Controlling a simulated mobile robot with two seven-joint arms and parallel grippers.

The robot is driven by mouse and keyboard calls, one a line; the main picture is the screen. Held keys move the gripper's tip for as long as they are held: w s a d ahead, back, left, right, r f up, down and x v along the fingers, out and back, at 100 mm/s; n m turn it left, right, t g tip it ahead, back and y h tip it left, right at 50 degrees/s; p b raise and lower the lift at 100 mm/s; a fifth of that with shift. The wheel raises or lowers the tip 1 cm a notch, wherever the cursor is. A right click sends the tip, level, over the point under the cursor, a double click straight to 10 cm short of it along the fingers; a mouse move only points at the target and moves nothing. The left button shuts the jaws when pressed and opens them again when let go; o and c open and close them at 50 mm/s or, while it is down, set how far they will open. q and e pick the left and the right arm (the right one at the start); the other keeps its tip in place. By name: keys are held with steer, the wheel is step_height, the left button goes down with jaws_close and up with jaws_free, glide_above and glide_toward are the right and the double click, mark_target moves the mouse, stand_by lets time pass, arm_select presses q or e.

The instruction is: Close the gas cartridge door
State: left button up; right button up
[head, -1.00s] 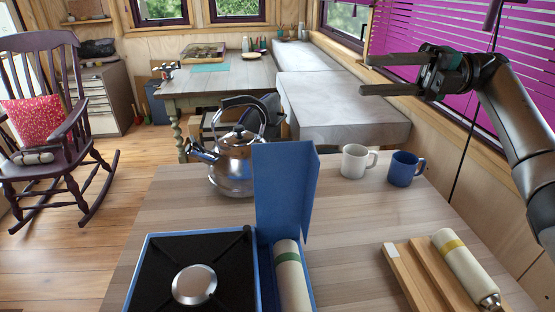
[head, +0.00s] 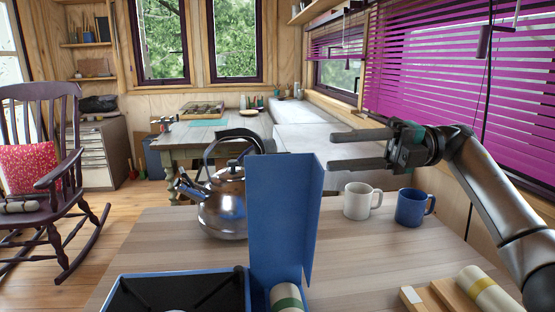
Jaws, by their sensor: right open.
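The gas cartridge door (head: 283,205) is a blue panel standing upright and open on the right side of the blue camping stove (head: 122,279). A cream gas cartridge with a green band (head: 286,297) lies in the compartment at its foot; the lower part is cut off by the frame. My right gripper (head: 332,150) is open and empty. Its fingers point left, just right of the door's upper edge in the picture, with the mugs below it. I cannot tell the depth gap to the door. My left gripper is not in view.
A steel kettle (head: 224,205) stands behind the door to the left. A white mug (head: 357,201) and a blue mug (head: 411,207) stand to the right. A second cartridge with a yellow band (head: 487,291) lies on a wooden rack (head: 428,298). Bare tabletop lies between.

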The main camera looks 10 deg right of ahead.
mark_target(277, 153)
steer(key=a, duration=1.1)
steer(key=shift+s+b, duration=0.3)
steer(key=shift+b, duration=0.05)
steer(key=shift+d, duration=0.1)
steer(key=shift+c, duration=0.3)
jaws_close()
stand_by(0.3)
